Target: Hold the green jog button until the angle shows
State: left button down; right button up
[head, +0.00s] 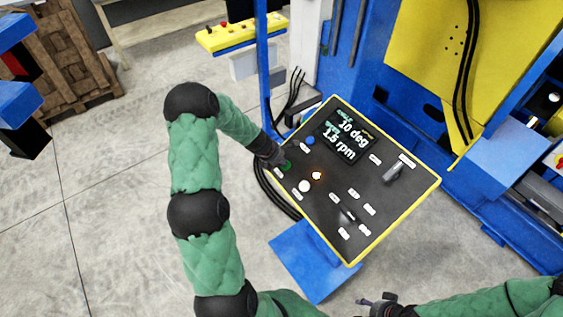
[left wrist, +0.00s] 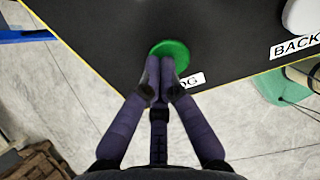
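The green jog button (left wrist: 172,50) sits near the edge of the dark control panel (head: 322,208); it also shows in the head view (head: 287,166). My left gripper (left wrist: 160,62) is shut, with its fingertips together over the button. They appear to touch it, but I cannot tell whether it is pressed in. The display (head: 346,137) reads 10 deg and 1.5 rpm. My right gripper (head: 375,306) is at the bottom edge of the head view, away from the panel; its fingers are too small to judge.
The blue and yellow machine (head: 480,60) stands behind. A yellow button box (head: 240,34) is at the top.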

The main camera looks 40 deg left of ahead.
pick_arm(q)
jog(key=shift+s+d+f, duration=0.25)
jog(key=shift+d+f, duration=0.2)
jog(key=shift+f, duration=0.05)
jog(key=shift+s+a+r+p, duration=0.1)
jog(key=shift+r+p, duration=0.25)
jog(key=r+p, duration=0.1)
jog(key=r, duration=0.1)
jog(key=r+p, duration=0.1)
jog(key=shift+s+a+r+p, duration=0.2)
jog(key=shift+s+a+p, duration=0.15)
jog(key=shift+s+a, duration=0.05)
jog(key=p+v, duration=0.2)
jog(key=v, duration=0.8)
jog(key=shift+a+r, duration=0.2)
jog(key=shift+a, duration=0.05)
jog(key=shift+s, duration=0.15)
jog(key=shift+f, duration=0.1)
